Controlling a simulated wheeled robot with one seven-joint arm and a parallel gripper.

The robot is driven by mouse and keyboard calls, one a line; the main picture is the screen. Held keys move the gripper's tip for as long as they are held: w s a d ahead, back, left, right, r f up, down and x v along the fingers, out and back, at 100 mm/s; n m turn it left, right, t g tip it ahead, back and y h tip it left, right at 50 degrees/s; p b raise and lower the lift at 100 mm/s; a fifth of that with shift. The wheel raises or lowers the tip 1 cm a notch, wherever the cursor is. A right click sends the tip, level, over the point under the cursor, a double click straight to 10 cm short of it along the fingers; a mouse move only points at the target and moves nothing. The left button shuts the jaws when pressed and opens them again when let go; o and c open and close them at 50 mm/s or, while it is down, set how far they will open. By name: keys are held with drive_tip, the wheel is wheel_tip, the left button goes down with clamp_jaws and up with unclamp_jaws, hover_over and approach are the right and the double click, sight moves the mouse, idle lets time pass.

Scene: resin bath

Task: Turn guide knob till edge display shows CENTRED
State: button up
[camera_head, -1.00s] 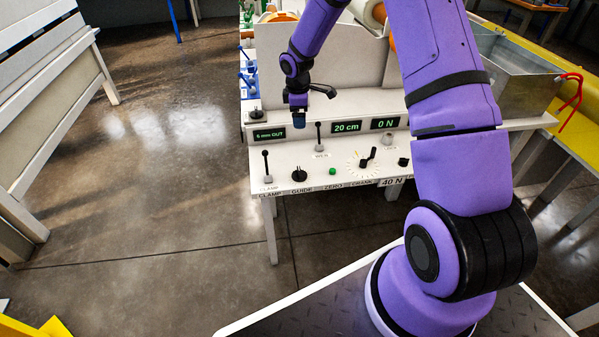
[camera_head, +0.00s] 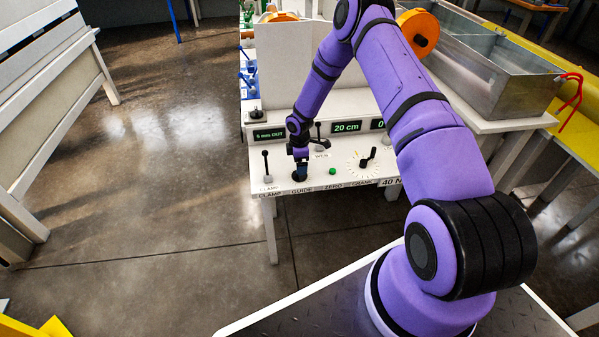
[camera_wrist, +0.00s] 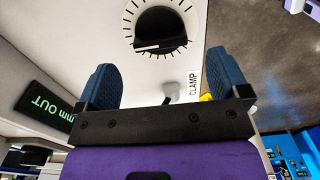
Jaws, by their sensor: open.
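The guide knob (camera_head: 299,177) is a black round knob on the white console's front panel, above the GUIDE label, and is mostly hidden by my gripper in the head view. In the wrist view the guide knob (camera_wrist: 160,29) sits in a ring of black tick marks, cut off by the top edge. My gripper (camera_head: 301,166) is right over it; in the wrist view my gripper (camera_wrist: 166,78) is open, its two blue fingers apart with nothing between them. The edge display (camera_head: 269,134) reads about "5 mm OUT" in green; it shows upside down in the wrist view (camera_wrist: 45,104).
The clamp lever (camera_head: 267,168) stands upright left of the knob. The green zero button (camera_head: 332,171) and the crank dial (camera_head: 364,163) are to the right. Another lever stands just behind my gripper. Displays (camera_head: 346,127) line the console's back.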

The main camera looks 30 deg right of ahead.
drive_tip(key=shift+f, duration=2.75)
drive_tip(key=c, duration=0.9)
